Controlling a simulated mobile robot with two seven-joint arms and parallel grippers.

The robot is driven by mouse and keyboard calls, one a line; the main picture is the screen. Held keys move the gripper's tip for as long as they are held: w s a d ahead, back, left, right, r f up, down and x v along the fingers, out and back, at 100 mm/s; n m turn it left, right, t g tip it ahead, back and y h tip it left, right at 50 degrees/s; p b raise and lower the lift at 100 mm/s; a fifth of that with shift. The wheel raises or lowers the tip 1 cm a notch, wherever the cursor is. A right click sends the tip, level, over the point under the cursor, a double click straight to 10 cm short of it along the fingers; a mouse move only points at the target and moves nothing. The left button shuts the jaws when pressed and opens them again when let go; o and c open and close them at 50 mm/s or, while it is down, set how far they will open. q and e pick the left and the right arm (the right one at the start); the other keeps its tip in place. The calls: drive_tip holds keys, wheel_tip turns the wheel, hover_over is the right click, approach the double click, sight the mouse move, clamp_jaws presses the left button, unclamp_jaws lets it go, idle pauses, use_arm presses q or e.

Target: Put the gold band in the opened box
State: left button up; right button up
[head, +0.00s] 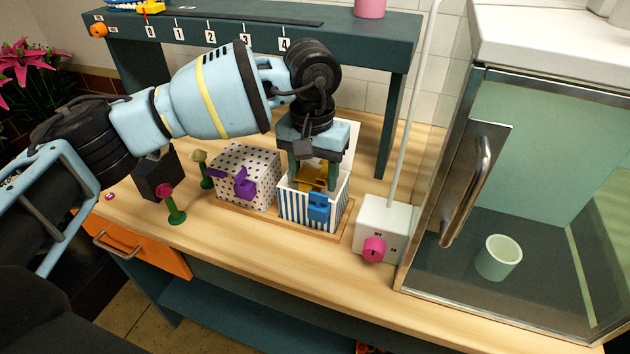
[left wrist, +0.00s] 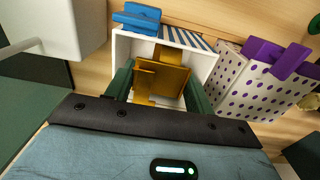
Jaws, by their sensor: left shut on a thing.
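The opened box (head: 297,206) is white with blue stripes and has a blue latch (head: 319,207) on its front; its raised white lid (head: 345,133) shows behind my gripper. The gold band (head: 312,178) is at the box's mouth between the fingers of my left gripper (head: 315,176). In the left wrist view the gold band (left wrist: 160,80) shows inside the outline of the open box (left wrist: 125,48), with the green fingers on either side. My left gripper is shut on the band. How deep the band sits is hard to tell. My right gripper is not in view.
A closed polka-dot box (head: 246,172) with a purple latch stands left of the striped box. A white switch box (head: 381,228) with a pink knob is to its right. A glass cabinet (head: 470,190) holds a pale cup (head: 498,257). A dark green shelf (head: 390,50) stands behind.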

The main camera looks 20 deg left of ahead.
sight(313, 175)
use_arm(q)
drive_tip(key=shift+f, duration=0.95)
drive_tip(key=shift+f, duration=0.15)
drive_tip(key=o, duration=0.7)
wheel_tip(313, 175, up, 12)
drive_tip(key=shift+r+b, duration=0.2)
drive_tip(key=shift+b, duration=0.15)
